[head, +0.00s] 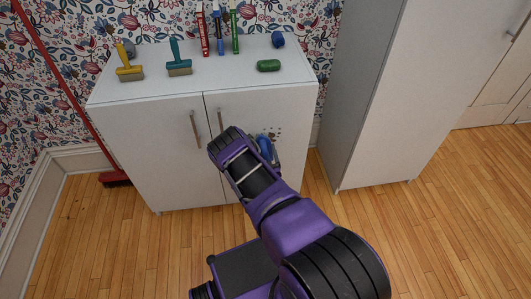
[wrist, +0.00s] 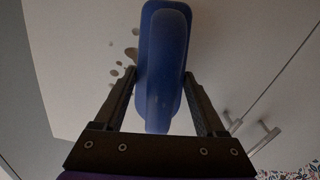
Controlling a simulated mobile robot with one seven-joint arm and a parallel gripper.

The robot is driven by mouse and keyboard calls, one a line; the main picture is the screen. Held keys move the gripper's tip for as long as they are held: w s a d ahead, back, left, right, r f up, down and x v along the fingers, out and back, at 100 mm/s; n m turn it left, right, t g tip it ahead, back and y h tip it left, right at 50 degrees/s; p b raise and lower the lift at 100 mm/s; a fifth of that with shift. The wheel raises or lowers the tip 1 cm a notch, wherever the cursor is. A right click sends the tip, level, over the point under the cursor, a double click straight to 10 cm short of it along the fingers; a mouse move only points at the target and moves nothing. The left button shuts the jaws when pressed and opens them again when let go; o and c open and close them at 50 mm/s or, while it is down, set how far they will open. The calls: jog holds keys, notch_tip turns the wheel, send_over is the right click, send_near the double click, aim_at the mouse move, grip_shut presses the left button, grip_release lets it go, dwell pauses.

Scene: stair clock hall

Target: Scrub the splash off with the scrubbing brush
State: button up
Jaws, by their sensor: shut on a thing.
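My gripper (wrist: 160,80) is shut on a blue scrubbing brush (wrist: 162,65), with one finger on each side of its rounded handle. In the head view the blue brush (head: 265,148) shows beside my wrist, in front of the right door of the white cabinet (head: 150,142). The splash is a group of dark brownish spots (head: 275,131) on that door. In the wrist view, spots (wrist: 131,53) show just left of the brush, and the brush may hide others. I cannot tell whether the bristles touch the door.
On the cabinet top stand a yellow brush (head: 129,73), a teal brush (head: 178,68), upright red, blue and green items (head: 220,45), a green block (head: 269,65) and a blue item (head: 278,40). A tall grey-white cupboard (head: 375,95) stands right. A red broom (head: 115,178) leans left. Door handles (head: 195,130) stick out.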

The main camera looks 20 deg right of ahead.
aim_at(269, 145)
jog(key=shift+x, duration=0.85)
